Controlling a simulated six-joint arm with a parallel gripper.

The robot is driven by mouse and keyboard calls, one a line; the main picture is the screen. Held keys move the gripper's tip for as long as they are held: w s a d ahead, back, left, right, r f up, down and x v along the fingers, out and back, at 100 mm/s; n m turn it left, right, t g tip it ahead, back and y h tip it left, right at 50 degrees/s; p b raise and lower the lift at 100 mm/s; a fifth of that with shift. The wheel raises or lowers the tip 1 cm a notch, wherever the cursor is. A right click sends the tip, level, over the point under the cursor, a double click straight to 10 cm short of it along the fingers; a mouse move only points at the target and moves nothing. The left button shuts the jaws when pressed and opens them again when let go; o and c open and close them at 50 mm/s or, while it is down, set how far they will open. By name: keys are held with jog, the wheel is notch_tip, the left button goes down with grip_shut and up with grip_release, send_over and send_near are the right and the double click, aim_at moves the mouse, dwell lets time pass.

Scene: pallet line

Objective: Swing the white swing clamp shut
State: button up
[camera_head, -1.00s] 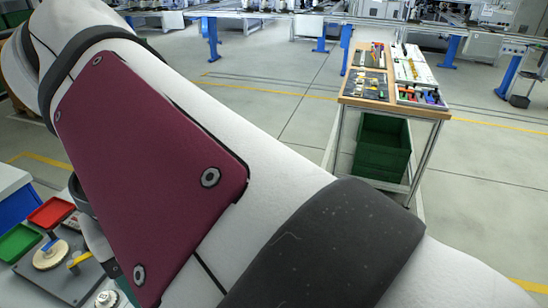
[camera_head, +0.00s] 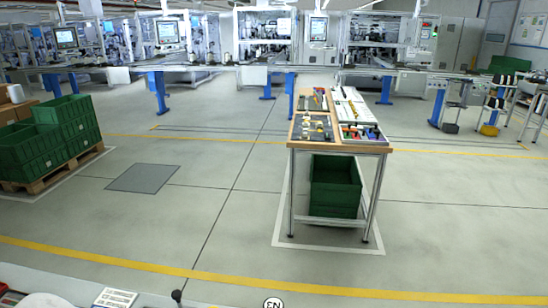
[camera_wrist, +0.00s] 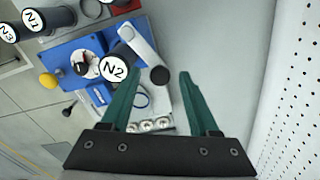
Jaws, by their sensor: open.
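In the wrist view, a white bar with a black round knob (camera_wrist: 160,75) at its end, which looks like the white swing clamp (camera_wrist: 134,42), sits beside a blue fixture (camera_wrist: 62,52). My gripper (camera_wrist: 160,72) has two teal fingers spread apart, with nothing held between them. The knob end appears between the fingertips; I cannot tell the depth or any contact. A black post with a white N2 cap (camera_wrist: 115,68) stands left of the bar, near the left fingertip. The head view shows neither my gripper nor the clamp.
More black posts, with caps N1 (camera_wrist: 33,19) and N3 (camera_wrist: 8,32), stand at the upper left. A yellow knob (camera_wrist: 48,81) is left of the fixture. A white perforated panel (camera_wrist: 290,90) runs along the right. A wooden-topped cart (camera_head: 340,146) stands on open floor.

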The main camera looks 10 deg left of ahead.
grip_shut()
jog(key=shift+r, duration=0.1)
dwell(1.2)
